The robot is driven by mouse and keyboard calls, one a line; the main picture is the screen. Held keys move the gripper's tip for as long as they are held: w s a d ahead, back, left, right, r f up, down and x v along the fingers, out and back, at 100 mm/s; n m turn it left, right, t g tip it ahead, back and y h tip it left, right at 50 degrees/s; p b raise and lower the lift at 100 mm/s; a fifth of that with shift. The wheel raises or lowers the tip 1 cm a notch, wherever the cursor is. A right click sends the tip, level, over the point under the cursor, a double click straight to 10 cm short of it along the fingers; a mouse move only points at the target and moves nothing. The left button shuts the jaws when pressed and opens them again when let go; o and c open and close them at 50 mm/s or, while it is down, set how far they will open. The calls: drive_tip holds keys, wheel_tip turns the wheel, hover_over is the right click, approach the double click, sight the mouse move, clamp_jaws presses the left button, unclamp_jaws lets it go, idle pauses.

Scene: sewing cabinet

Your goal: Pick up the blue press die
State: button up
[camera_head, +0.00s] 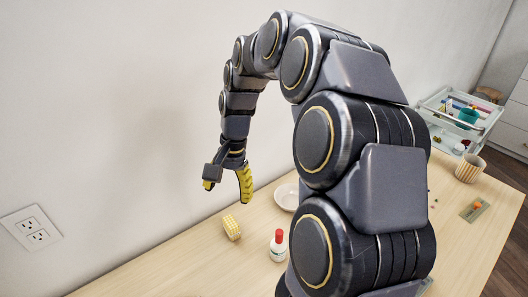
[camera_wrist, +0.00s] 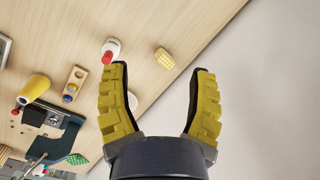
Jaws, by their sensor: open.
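My gripper (camera_head: 228,192) is open and empty, held in the air above the back edge of the table near the wall. In the wrist view its two yellow-padded fingers (camera_wrist: 160,68) are spread wide with nothing between them close by. A small blue piece (camera_wrist: 68,98) sits on a wooden holder in the wrist view, left of the fingers and well away from them. It may be the blue press die, but it is too small to tell. I cannot make it out in the head view, where my arm hides much of the table.
A yellow patterned block (camera_head: 231,227), a white bottle with a red cap (camera_head: 278,246) and a white bowl (camera_head: 287,196) stand on the table. A striped cup (camera_head: 469,168) stands at right.

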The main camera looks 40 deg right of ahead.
drive_tip(key=w+d+f+m, duration=0.1)
drive_tip(key=d+f+m, duration=0.2)
drive_tip(key=d, duration=0.4)
drive_tip(key=w+d+f+m+t, duration=0.1)
drive_tip(key=d+f+m, duration=0.25)
drive_tip(key=d, duration=0.25)
drive_tip(key=w+d+f+m, duration=0.1)
drive_tip(key=d+f+m, duration=0.2)
drive_tip(key=d, duration=0.4)
drive_tip(key=s+d+f+m, duration=0.2)
drive_tip(key=s+d+f, duration=0.1)
drive_tip(key=d, duration=0.2)
drive_tip(key=s+d+f+m+h, duration=0.1)
drive_tip(key=s+d+f+m, duration=0.2)
drive_tip(key=s+d+f, duration=0.1)
drive_tip(key=s+d+f+m+g+h, duration=0.1)
drive_tip(key=s+d+f+m, duration=0.2)
drive_tip(key=d, duration=0.3)
drive_tip(key=shift+s+d+f, duration=0.25)
drive_tip(key=shift+s+d, duration=0.15)
drive_tip(key=shift+s, duration=0.3)
wheel_tip(320, 180, down, 8)
drive_tip(key=shift+w+d+r, duration=0.1)
drive_tip(key=shift+d+r, duration=0.05)
drive_tip(key=shift+r, duration=0.1)
clamp_jaws()
